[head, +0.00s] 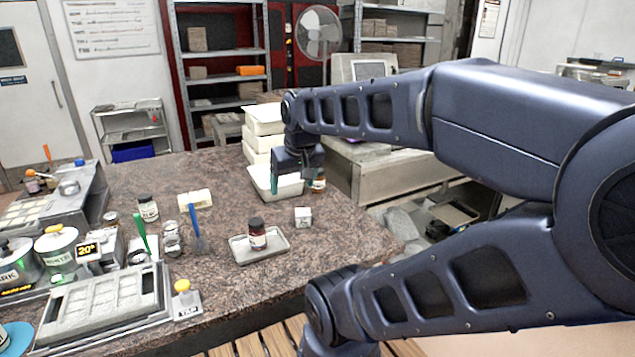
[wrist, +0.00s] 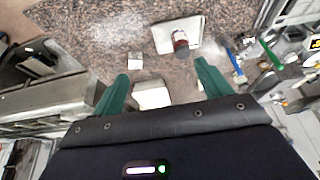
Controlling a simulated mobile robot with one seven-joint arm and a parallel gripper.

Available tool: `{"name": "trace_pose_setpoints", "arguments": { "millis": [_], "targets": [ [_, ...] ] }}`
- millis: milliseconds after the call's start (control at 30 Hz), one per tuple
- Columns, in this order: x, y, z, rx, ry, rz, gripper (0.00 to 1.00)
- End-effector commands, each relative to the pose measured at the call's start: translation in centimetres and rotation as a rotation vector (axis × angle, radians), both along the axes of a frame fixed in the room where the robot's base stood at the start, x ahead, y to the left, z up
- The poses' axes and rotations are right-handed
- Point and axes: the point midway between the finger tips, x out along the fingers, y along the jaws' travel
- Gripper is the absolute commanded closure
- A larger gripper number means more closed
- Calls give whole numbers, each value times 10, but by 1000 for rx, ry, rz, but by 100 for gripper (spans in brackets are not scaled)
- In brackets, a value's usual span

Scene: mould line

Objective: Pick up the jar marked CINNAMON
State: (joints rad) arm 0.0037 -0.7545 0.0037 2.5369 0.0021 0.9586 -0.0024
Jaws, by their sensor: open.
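Several jars stand on the speckled stone counter; their labels are too small to read, so I cannot tell which says CINNAMON. A dark-lidded jar with a red and white label (head: 257,234) stands upright on a small grey tray (head: 277,249); it also shows in the wrist view (wrist: 181,42). Another jar (head: 318,185) stands partly hidden beside my gripper. A jar with a pale label (head: 147,208) stands further left. My gripper (head: 295,186) points down near the white tub, open with green fingers apart; nothing shows held between them in the wrist view (wrist: 162,72).
A white cube (head: 303,216) stands right of the grey tray. A white tub (head: 262,181) and stacked white boxes (head: 263,135) are close to my gripper. A blue brush (head: 197,232), glass jar (head: 172,238) and mould tray (head: 95,302) lie left. The counter's front right is clear.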

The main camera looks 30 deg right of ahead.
Motion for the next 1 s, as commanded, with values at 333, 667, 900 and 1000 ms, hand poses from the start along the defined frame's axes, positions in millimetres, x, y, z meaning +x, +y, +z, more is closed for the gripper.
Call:
{"name": "trace_pose_setpoints", "arguments": {
  "millis": [333, 667, 900, 1000],
  "targets": [
    [0, 0, 0, 0, 0, 0, 23],
    [0, 0, 0, 0, 0, 0, 19],
    [20, -7, 5, -15, 7, -47, 19],
    [42, -15, 9, -33, 15, -97, 19]
  ]
}}
